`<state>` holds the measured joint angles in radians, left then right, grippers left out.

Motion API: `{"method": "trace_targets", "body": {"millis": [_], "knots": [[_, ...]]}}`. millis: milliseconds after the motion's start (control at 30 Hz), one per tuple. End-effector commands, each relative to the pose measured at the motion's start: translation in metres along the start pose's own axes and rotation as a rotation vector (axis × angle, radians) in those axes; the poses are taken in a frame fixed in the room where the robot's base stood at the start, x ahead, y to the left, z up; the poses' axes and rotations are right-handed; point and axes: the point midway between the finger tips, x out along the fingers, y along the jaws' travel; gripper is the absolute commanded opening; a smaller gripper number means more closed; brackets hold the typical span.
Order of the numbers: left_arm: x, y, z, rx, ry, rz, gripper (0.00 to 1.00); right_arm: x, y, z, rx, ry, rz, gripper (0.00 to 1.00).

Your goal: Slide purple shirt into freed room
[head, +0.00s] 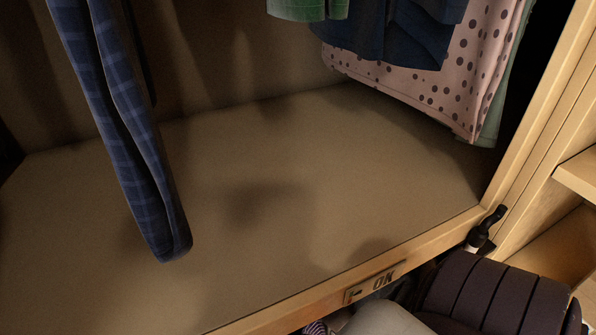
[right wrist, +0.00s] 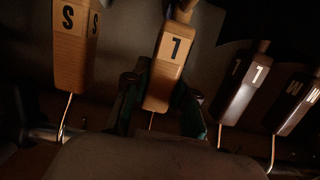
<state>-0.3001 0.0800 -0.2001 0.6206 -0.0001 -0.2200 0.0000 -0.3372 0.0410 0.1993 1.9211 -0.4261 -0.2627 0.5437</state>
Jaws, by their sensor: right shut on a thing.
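In the right wrist view, my right gripper (right wrist: 160,92) has one finger on each side of a wooden hanger block (right wrist: 173,50) marked with a dark character like a 1, and is shut on it. A metal hook shows below the block. The garment under this block is hidden, and I cannot make out a purple shirt in either view. In the head view, blue checked trousers (head: 120,120) hang at the left. A wide empty space lies between them and the clothes at the right. My left gripper is not in view.
A block marked S (right wrist: 72,45) hangs left of my right gripper, with other blocks (right wrist: 243,85) at right. Dark blue clothes (head: 400,35) and a pink spotted garment (head: 450,85) hang at upper right. The wardrobe floor (head: 270,200) is bare. A dark ribbed thing (head: 500,300) stands in front.

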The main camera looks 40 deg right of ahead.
Motion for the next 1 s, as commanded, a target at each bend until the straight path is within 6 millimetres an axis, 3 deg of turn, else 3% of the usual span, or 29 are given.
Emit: {"method": "trace_targets", "body": {"millis": [267, 300, 467, 800, 1000], "knots": [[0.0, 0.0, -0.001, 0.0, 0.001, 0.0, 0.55, 0.0, -0.003, -0.002, -0.002, 0.004, 0.0, 0.0], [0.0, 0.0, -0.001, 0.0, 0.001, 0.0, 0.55, 0.0, -0.003, -0.002, -0.002, 0.004, 0.0, 0.31], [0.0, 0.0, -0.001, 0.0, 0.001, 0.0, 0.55, 0.0, -0.003, -0.001, -0.002, 0.003, 0.0, 0.55], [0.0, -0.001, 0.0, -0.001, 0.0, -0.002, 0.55, -0.003, -0.003, 0.001, -0.002, -0.002, 0.001, 0.55], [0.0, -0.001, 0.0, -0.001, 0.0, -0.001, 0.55, -0.032, -0.002, 0.001, -0.001, -0.003, 0.002, 0.55]]}}
